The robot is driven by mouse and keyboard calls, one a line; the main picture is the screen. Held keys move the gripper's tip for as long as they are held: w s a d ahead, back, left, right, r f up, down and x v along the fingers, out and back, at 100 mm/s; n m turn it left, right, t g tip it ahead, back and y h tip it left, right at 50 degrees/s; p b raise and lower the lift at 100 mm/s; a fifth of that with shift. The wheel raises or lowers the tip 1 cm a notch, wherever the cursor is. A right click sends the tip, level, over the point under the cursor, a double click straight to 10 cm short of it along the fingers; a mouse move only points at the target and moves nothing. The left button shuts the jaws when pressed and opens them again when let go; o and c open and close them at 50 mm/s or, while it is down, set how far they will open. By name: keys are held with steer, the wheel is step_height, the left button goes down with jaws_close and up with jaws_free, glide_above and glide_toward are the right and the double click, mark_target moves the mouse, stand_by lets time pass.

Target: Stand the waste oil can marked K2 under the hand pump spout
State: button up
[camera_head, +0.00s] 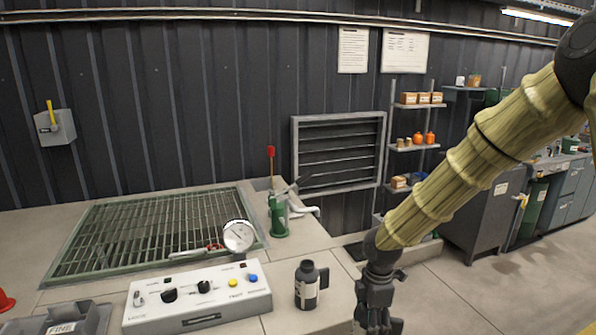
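A dark can (307,288) with a pale label and a side handle stands upright near the right edge of the pale worktop. Its mark is too small to read, so I cannot tell whether it is K2. The green hand pump (279,218) stands further back, with a red-topped lever. Its grey spout (304,210) points right, toward the worktop's edge. No can shows under the spout. My gripper (376,322) hangs pointing down to the right of the can, apart from it. Its fingers are dark and small here, and I cannot tell whether they are open.
A white control box (197,296) with knobs and buttons and a round gauge (238,236) are left of the can. A green-framed grating (150,232) lies behind them. A tray marked FINE (62,328) is at lower left. Shelves (414,148) stand at the back right; floor is open at right.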

steer(key=w+f+m, duration=0.1)
steer(key=f+m, duration=0.1)
steer(key=shift+w+m, duration=0.15)
steer(key=shift+m, duration=0.15)
steer(key=m, duration=0.2)
steer(key=s+m, duration=0.1)
steer(key=m, duration=0.1)
steer(key=shift+a+f, duration=0.1)
steer(key=shift+f, duration=0.15)
steer(key=m, duration=0.1)
steer(key=f+m, duration=0.1)
steer(key=m, duration=0.1)
steer(key=shift+w+a+f+m, duration=0.1)
steer(key=shift+w+f+m, duration=0.2)
steer(key=shift+f+m, duration=0.1)
steer(key=m, duration=0.2)
steer(key=shift+s+f+m, duration=0.2)
steer(key=shift+m, duration=0.1)
steer(key=m, duration=0.1)
steer(key=f+m, duration=0.1)
steer(key=m, duration=0.1)
steer(key=shift+a+f+m+b, duration=0.1)
steer(key=shift+f+m+b, duration=0.05)
steer(key=shift+m+b, duration=0.2)
steer(key=shift+f+m, duration=0.25)
steer(key=shift+m, duration=0.7)
steer(key=shift+f, duration=0.2)
steer(key=s+f, duration=0.6)
steer(key=f, duration=0.1)
steer(key=shift+f, duration=0.3)
